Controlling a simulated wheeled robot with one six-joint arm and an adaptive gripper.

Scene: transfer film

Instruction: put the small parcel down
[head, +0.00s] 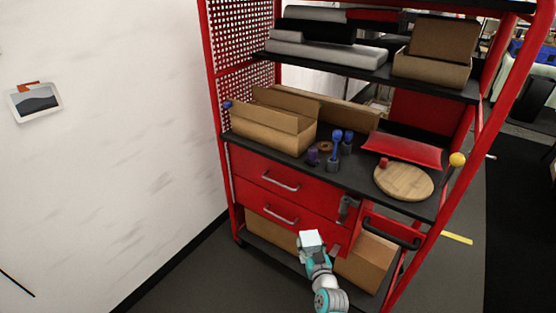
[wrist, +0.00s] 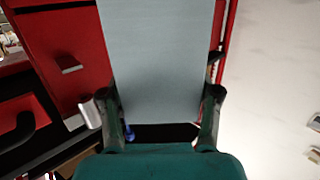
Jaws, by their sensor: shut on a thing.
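The small parcel (head: 311,239) is a pale grey-white box at the end of my arm in the head view, in front of the red drawers. In the wrist view the parcel (wrist: 158,55) fills the upper middle as a plain pale panel. My gripper (wrist: 160,98) is shut on it, with one dark finger against each side. In the head view my gripper (head: 314,250) is small and its fingers are hard to make out. The parcel is held in front of the rack, and its far side is hidden.
The red rack's middle shelf (head: 352,192) carries an open cardboard box (head: 268,127), blue-handled tools (head: 337,143), a red tray (head: 403,148) and a round wooden board (head: 403,181). Drawer handles (head: 281,181) stick out below. Cardboard boxes (head: 367,262) fill the bottom shelf. A white wall (head: 110,130) is left.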

